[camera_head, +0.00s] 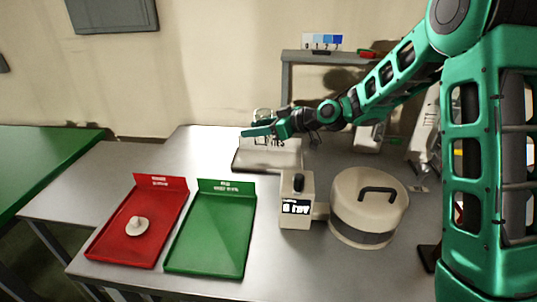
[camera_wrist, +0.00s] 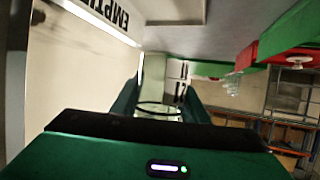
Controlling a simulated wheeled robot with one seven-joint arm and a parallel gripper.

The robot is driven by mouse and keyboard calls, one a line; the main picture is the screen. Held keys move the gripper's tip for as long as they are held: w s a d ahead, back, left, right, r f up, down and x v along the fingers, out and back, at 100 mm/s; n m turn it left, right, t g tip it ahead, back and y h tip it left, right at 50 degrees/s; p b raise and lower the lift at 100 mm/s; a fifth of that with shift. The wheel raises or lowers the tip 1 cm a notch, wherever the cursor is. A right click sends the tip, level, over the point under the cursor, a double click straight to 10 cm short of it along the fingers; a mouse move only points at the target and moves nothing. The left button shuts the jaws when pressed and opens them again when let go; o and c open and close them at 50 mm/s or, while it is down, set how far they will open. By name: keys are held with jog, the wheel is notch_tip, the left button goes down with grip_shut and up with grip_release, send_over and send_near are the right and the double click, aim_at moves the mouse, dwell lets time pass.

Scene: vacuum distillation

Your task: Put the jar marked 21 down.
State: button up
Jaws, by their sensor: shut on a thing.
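My gripper (camera_head: 257,132) is at the back of the table, level with and in front of the "EMPTIES" sign. It is shut on a clear glass jar (camera_head: 262,114), whose top shows just above the fingers. In the wrist view, the jar (camera_wrist: 153,72) sits between the two green fingers, with a dark ring near its rim. The low grey-topped stand (camera_head: 252,160) with the "EMPTIES" sign (camera_head: 279,142) lies below my gripper. I cannot tell whether the jar touches it.
A red tray (camera_head: 118,240) holding a small white object (camera_head: 137,226) and a green tray (camera_head: 210,235) stand front left. A beige device with a display (camera_head: 296,190) and a round lidded vessel (camera_head: 368,205) stand to the right. Bare table lies between the trays and the stand.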

send_over(258, 162)
notch_tip(258, 162, down, 6)
jog(key=shift+r, duration=0.1)
jog(key=shift+s+f, duration=0.1)
jog(key=shift+f, duration=1.8)
jog(key=o, duration=1.2)
jog(key=shift+v, duration=3.8)
jog(key=shift+r, duration=0.1)
